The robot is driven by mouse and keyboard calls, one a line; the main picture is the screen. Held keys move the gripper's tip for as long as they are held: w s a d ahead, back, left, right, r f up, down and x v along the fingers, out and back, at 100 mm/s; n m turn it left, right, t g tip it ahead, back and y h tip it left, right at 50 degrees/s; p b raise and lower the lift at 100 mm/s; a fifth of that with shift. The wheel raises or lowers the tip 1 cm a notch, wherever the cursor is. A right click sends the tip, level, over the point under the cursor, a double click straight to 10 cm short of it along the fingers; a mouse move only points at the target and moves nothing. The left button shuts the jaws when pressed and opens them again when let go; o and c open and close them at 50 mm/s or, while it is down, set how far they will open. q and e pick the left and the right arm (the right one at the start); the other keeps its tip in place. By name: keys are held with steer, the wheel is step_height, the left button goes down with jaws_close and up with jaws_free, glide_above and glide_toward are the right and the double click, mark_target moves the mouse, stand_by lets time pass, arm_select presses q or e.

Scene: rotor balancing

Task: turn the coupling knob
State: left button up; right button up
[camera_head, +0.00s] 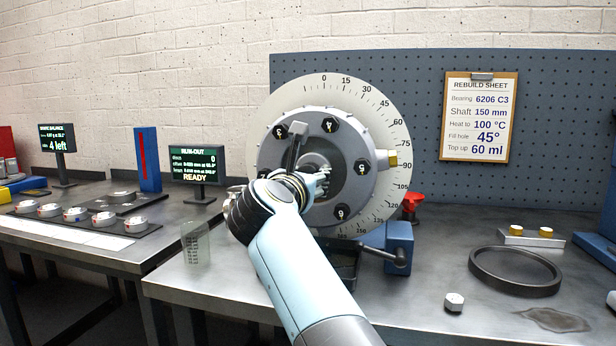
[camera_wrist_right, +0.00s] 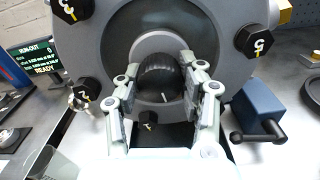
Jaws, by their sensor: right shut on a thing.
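The coupling knob (camera_wrist_right: 158,72) is a dark, ribbed, rounded knob at the centre of the grey rotor hub (camera_wrist_right: 82,35). My right gripper (camera_wrist_right: 160,80) has its two fingers on either side of the knob and is shut on it. In the head view my right gripper (camera_head: 318,183) is at the hub's centre and mostly hides the knob. The rotor (camera_head: 362,190) has several numbered black bolts and stands before a pale degree dial (camera_head: 392,120). A brass fitting (camera_head: 391,159) shows at its right edge. My left gripper is not in view.
A blue vise-like block (camera_head: 399,240) with a handle stands right of the rotor's foot. The run-out display (camera_head: 197,165) stands at left.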

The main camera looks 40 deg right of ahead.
steer(key=shift+f, duration=0.25)
stand_by(0.7)
steer(key=o, duration=1.2)
steer(key=shift+r, duration=0.15)
